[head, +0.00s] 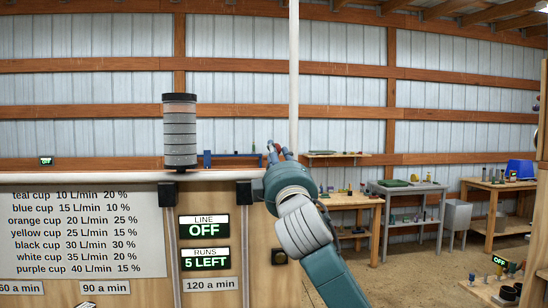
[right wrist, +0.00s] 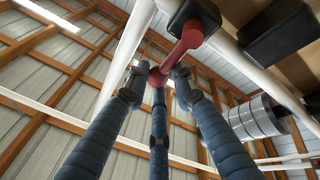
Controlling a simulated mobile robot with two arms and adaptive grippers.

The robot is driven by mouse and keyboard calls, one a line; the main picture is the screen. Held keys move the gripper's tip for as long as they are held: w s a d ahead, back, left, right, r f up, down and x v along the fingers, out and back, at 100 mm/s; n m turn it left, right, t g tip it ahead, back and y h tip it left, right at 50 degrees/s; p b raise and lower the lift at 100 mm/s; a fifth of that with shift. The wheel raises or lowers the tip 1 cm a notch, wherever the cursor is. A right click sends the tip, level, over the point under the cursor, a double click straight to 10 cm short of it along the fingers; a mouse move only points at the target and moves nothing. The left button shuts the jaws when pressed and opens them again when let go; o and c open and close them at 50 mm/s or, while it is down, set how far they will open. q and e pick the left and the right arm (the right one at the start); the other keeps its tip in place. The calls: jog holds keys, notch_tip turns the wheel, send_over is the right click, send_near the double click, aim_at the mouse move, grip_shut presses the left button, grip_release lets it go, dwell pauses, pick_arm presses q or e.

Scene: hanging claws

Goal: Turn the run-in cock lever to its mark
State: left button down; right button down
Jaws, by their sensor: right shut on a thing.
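The run-in cock lever (right wrist: 187,42) is red and runs down at a slant from a dark fitting to a round end (right wrist: 157,77) in the right wrist view. My right gripper (right wrist: 156,88) is shut on the lever's end, with its three blue fingers around it. In the head view the right gripper (head: 279,155) is at the top right of the wooden panel, and only a small bit of red (head: 271,148) shows between the fingers. The lever's mark cannot be made out. My left gripper is in neither view.
A white vertical pipe (head: 294,80) stands right behind my right gripper. A ringed cylinder (head: 180,132) stands above the panel to the left. The panel has a chart (head: 80,230), a LINE OFF sign (head: 204,227) and a RUNS 5 LEFT sign (head: 205,258). Benches (head: 410,187) stand far right.

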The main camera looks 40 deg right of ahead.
jog(key=shift+d, duration=0.15)
jog(key=c, duration=1.6)
grip_release()
jog(key=shift+s, duration=0.1)
jog(key=shift+c, duration=0.2)
jog(key=shift+o, duration=1.4)
jog(key=shift+s+d, duration=0.15)
jog(key=v, duration=1.2)
jog(key=shift+f, duration=0.1)
